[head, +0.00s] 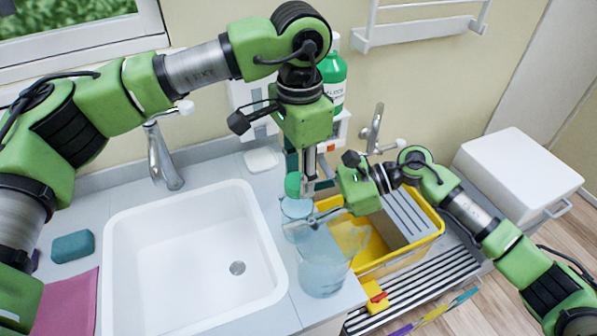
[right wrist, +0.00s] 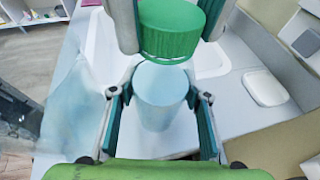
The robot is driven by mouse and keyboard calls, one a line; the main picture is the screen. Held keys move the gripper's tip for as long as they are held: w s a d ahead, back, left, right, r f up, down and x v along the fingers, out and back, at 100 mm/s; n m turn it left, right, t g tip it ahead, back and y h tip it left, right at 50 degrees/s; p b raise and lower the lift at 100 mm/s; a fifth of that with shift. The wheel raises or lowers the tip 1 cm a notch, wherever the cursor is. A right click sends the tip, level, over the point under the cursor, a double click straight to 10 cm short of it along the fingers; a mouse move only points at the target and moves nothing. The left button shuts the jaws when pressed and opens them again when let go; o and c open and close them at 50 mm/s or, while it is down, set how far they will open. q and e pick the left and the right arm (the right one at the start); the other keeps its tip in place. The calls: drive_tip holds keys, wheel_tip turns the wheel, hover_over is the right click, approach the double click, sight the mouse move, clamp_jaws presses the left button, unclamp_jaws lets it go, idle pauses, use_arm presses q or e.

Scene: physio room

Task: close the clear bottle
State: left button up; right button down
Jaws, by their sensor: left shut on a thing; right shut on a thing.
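The clear bottle (head: 296,208) is a pale blue see-through cylinder standing right of the sink, also in the right wrist view (right wrist: 160,100). My right gripper (head: 303,222) is shut on it, with teal fingers on both sides (right wrist: 159,97). The green ridged cap (head: 292,185) is in my left gripper (head: 306,180), shut on it from above. In the right wrist view the cap (right wrist: 170,32) is between the left fingers, just over the bottle's top. I cannot tell whether cap and bottle touch. The lower bottle is partly hidden by my right gripper.
A clear bluish jug (head: 322,268) stands in front of the bottle. A yellow crate (head: 405,258) is to the right. The white sink (head: 185,265) is to the left. A green bottle (head: 333,80) and a wall dispenser (head: 250,95) are behind my left gripper.

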use_arm(q)
drive_tip(key=shift+m, duration=0.5)
drive_tip(key=o, duration=0.7)
drive_tip(key=shift+c, duration=0.2)
drive_tip(key=shift+r, duration=2.3)
drive_tip(key=shift+c, duration=0.3)
